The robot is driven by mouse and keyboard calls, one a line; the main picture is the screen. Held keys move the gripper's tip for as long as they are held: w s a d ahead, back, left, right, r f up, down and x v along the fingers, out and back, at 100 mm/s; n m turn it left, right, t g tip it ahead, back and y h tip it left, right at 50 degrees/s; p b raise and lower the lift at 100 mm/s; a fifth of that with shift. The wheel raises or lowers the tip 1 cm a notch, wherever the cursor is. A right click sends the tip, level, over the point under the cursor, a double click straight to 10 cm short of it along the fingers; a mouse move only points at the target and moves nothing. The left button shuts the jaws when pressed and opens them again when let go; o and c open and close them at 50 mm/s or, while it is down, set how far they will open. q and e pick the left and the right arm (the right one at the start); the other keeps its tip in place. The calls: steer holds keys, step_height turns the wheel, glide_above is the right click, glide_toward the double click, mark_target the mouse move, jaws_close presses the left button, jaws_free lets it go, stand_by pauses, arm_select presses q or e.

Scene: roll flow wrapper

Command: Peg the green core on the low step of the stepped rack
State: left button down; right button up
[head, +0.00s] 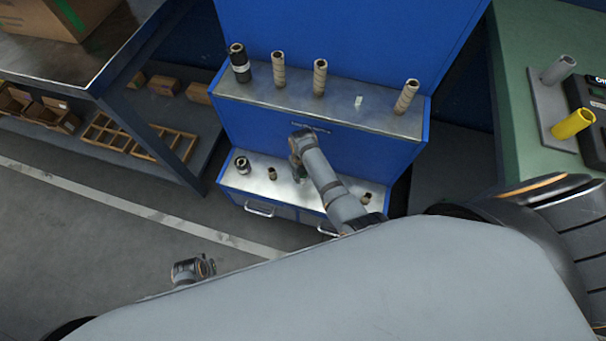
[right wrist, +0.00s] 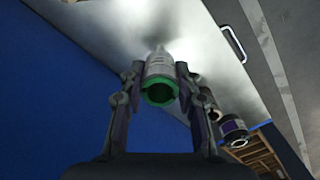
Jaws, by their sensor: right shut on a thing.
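The green core (right wrist: 160,86) shows in the right wrist view as a pale tube with a green end ring facing the camera. My right gripper (right wrist: 156,84) is shut on it, one finger on each side. The core points down at the metal top of the low step (head: 227,178); whether its far end touches the step or a peg is hidden. In the head view my right gripper (head: 299,172) is over the middle of the low step, mostly covered by my arm. The stepped rack (head: 330,40) is blue. My left gripper's fingers do not show.
On the low step stand a dark roll (head: 241,164) at left, a short brown peg (head: 271,173) and another (head: 366,198) at right. The upper step (head: 340,112) holds several tubes. A green table (head: 530,130) with a yellow core (head: 573,123) is at right.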

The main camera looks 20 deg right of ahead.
stand_by(0.3)
steer(key=shift+r+p, duration=0.1)
steer(key=shift+p, duration=0.3)
steer(key=shift+f, duration=0.45)
stand_by(0.4)
steer(key=shift+f, duration=0.1)
steer(key=shift+f+b, duration=0.4)
steer(key=shift+f, duration=0.15)
steer(key=shift+f, duration=0.1)
steer(key=shift+f+b, duration=0.7)
steer(key=shift+f, duration=0.25)
